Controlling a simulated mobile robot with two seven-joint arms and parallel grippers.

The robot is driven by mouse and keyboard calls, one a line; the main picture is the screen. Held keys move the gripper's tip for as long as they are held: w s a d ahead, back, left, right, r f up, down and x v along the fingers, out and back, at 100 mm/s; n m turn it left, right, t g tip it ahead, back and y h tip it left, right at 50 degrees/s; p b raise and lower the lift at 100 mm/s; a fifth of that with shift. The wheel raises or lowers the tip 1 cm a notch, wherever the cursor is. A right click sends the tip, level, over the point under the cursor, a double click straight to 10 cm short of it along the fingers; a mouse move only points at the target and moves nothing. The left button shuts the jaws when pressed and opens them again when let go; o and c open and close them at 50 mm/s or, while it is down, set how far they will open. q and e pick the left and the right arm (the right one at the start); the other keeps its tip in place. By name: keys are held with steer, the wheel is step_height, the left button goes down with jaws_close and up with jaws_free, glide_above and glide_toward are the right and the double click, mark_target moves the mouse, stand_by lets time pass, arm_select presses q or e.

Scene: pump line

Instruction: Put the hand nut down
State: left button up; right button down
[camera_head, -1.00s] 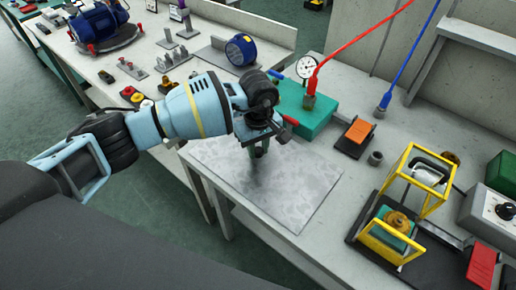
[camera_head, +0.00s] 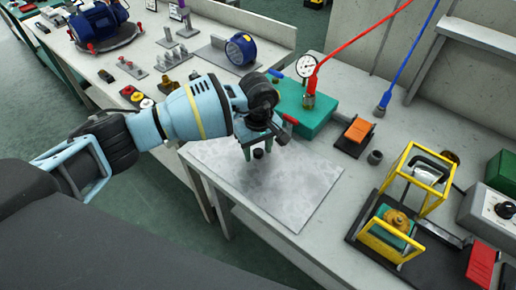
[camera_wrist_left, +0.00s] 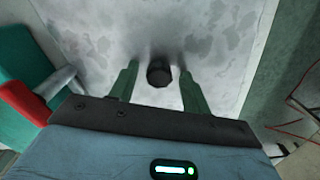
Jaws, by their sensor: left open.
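The hand nut (camera_head: 258,153) is a small dark cylinder on the grey metal sheet (camera_head: 290,199) at the corner of the right bench. In the left wrist view the nut (camera_wrist_left: 159,74) shows between the two green fingers, with a gap on each side. My left gripper (camera_head: 256,154) is open around the nut, its fingers pointing down at the sheet; it also shows in the left wrist view (camera_wrist_left: 160,80). My right gripper is in neither view.
A teal block (camera_head: 305,113) with a gauge (camera_head: 306,66) and a red hose stands just behind the gripper. A yellow frame (camera_head: 420,166) and an orange-topped pedal (camera_head: 359,131) are to the right. The front of the sheet is clear.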

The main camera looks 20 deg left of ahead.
mark_target(258, 151)
arm_select(q)
step_height(258, 151, up, 12)
stand_by(0.5)
stand_by(1.3)
